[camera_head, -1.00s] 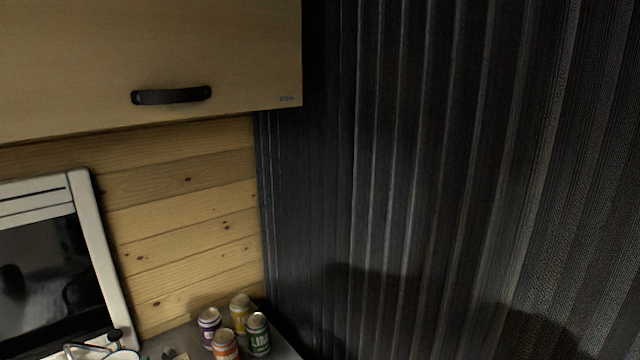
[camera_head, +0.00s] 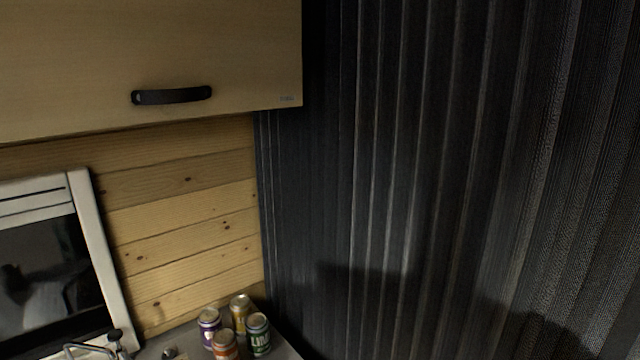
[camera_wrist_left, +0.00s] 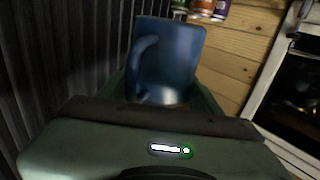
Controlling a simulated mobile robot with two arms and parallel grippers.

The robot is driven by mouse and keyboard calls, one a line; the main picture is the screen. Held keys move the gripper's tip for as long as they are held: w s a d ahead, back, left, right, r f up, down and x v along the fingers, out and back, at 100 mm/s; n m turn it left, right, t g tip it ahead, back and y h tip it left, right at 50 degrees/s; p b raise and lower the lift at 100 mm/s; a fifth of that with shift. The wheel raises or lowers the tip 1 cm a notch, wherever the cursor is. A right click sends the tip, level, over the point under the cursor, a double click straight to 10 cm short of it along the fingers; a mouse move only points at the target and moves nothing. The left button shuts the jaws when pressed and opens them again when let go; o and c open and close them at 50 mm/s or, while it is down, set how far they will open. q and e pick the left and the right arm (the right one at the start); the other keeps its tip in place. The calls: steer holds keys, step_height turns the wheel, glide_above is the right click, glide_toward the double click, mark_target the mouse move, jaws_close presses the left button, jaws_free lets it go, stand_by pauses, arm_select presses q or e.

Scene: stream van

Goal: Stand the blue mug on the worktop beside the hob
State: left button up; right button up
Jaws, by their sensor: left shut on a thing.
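The blue mug (camera_wrist_left: 178,55) shows in the left wrist view, with its handle on the left of the picture. My left gripper (camera_wrist_left: 160,104) is shut on it; the mug hides most of the fingers. In the head view neither the mug nor a gripper shows. A strip of the grey worktop (camera_head: 286,347) shows at the bottom of that view. Dark metal bars (camera_head: 90,347) at the bottom left may be part of the hob, but the frame edge cuts them off. My right gripper is not in view.
Several drink cans stand together in the worktop corner, among them a green can (camera_head: 258,335) and a purple can (camera_head: 208,327). A white-framed dark glass panel (camera_head: 50,285) is at left. A wooden cupboard (camera_head: 150,55) hangs above. A dark pleated curtain (camera_head: 430,180) closes the right side.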

arm_select(q)
steer(key=shift+w+a+r+n+y, duration=0.2)
steer(key=shift+n+y, duration=0.25)
steer(key=shift+y, duration=0.25)
steer(key=shift+w+a+r+n+y, duration=0.15)
steer(key=shift+n+y, duration=0.3)
steer(key=shift+y, duration=0.25)
steer(key=shift+f+b, duration=0.3)
steer(key=shift+b, duration=0.1)
step_height(320, 180, down, 9)
steer(key=b, duration=0.9)
steer(key=shift+d, duration=0.1)
